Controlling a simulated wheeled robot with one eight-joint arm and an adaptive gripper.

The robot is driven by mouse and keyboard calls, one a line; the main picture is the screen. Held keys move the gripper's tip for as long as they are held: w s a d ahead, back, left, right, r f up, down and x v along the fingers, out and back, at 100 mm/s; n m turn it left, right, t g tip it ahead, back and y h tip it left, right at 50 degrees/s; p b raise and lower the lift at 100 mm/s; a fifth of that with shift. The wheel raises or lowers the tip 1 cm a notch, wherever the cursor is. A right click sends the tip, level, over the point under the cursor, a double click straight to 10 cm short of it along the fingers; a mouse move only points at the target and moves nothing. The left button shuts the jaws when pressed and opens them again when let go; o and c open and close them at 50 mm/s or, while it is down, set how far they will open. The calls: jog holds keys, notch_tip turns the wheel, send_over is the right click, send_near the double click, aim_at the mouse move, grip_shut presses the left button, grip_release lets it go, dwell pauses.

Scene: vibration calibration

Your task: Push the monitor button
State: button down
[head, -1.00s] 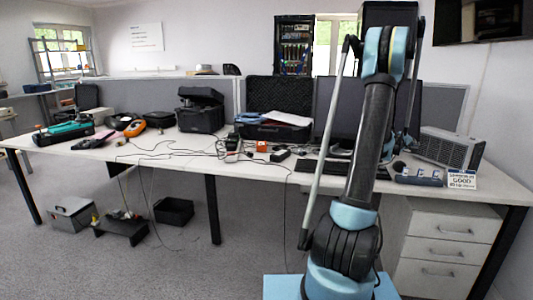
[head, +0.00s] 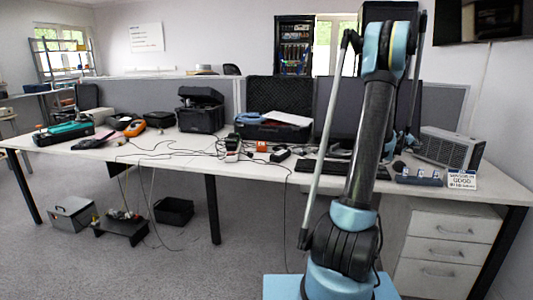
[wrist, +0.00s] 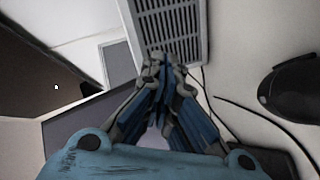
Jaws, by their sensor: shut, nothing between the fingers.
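The monitor (head: 347,112) is a dark screen standing at the back of the desk, partly covered by my arm in the head view. A dark flat panel at the left of the wrist view (wrist: 40,75), with a small light mark on it, looks like its screen. I cannot make out a button. My gripper (wrist: 155,62) is shut and empty, its fingertips together in front of the grey vented box. In the head view it is mostly hidden behind my arm. I cannot tell whether the fingertips touch anything.
The grey vented box (head: 452,148) stands at the desk's right end and fills the top of the wrist view (wrist: 172,28). A black mouse (wrist: 290,88) lies to its right there. A keyboard (head: 325,171), cables and open cases cover much of the white desk.

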jog(key=s, duration=0.1)
jog(key=s+r, duration=0.1)
jog(key=s+a, duration=0.1)
jog(key=s, duration=0.1)
jog(key=shift+r, duration=0.3)
jog(key=s+a+m+g+y, duration=0.15)
jog(key=s+a, duration=0.25)
jog(key=a, duration=0.4)
jog(key=s+a+y, duration=0.2)
jog(key=s+a, duration=0.2)
jog(key=a, duration=0.4)
jog(key=s+a+m+g+y, duration=0.1)
jog(key=s+a+y, duration=0.1)
jog(key=s+a, duration=0.45)
jog(key=s+a+f+n+g+y, duration=0.1)
jog(key=s+a+f+y, duration=0.3)
jog(key=s+a, duration=0.8)
jog(key=s+a+f+g+y, duration=0.2)
jog(key=s+a+f+y, duration=0.2)
jog(key=s+a+f, duration=0.4)
jog(key=s+a, duration=0.4)
jog(key=a, duration=0.4)
jog(key=shift+a+f+n, duration=0.2)
jog(key=shift+f+n, duration=0.05)
jog(key=shift+n, duration=0.1)
